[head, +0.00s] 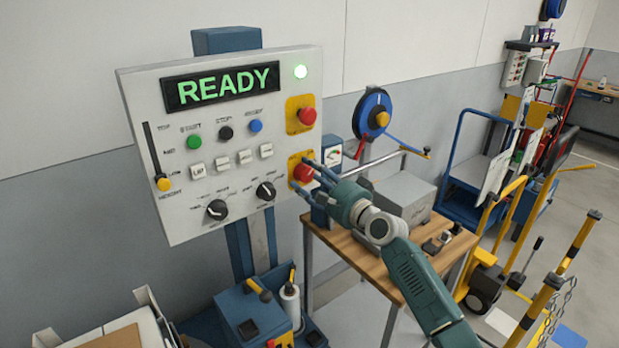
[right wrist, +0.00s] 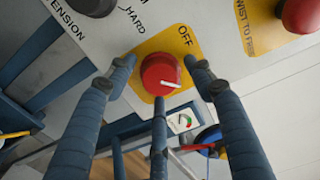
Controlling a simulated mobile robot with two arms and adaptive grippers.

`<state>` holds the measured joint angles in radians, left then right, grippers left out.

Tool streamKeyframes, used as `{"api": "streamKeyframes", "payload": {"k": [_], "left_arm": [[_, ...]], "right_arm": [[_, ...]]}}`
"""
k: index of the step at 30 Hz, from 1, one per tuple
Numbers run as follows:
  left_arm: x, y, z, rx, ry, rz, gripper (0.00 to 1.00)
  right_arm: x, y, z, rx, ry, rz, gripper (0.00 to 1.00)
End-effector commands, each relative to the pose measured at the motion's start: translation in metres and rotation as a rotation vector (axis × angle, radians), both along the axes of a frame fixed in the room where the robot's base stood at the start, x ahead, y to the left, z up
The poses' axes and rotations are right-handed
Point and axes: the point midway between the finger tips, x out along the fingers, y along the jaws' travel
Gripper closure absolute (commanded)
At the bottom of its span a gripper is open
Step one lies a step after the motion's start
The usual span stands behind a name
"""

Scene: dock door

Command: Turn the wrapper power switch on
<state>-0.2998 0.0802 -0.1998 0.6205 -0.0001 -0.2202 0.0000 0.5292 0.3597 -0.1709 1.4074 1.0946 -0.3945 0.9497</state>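The power switch is a red round knob (head: 302,174) on a yellow plate, low on the panel's right side. In the right wrist view, the red knob (right wrist: 161,74) has a white mark pointing right, and OFF is printed on its plate. My right gripper (head: 313,177) is open around the knob. Two fingers stand apart from its sides; the third overlaps its lower edge, and contact is unclear. My left gripper is not in view.
A red emergency button (head: 307,116) sits above the switch on its own yellow plate. Black dials (head: 217,209) are to the left. A wooden workbench (head: 350,250) with a grey box stands under my right arm. Carts and yellow posts stand at right.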

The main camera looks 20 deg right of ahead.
Motion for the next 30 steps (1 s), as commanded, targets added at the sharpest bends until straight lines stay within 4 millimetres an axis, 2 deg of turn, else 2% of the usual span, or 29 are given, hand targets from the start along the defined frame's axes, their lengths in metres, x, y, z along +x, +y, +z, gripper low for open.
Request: {"api": "streamKeyframes", "payload": {"k": [8,11,14,24,30], "left_arm": [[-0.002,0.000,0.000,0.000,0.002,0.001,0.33],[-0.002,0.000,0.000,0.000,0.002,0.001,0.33],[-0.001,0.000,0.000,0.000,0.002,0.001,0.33],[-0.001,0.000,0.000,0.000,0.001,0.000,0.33],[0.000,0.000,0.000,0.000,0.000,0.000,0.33]], "right_arm": [[-0.001,0.000,0.000,-0.002,-0.001,0.000,0.44],[-0.006,-0.003,-0.001,-0.002,-0.001,0.000,0.44],[-0.020,-0.008,-0.002,-0.004,0.001,0.000,0.44],[-0.087,-0.032,-0.002,-0.005,0.001,0.000,0.44],[-0.108,-0.040,-0.001,-0.003,0.001,0.000,0.44]]}}
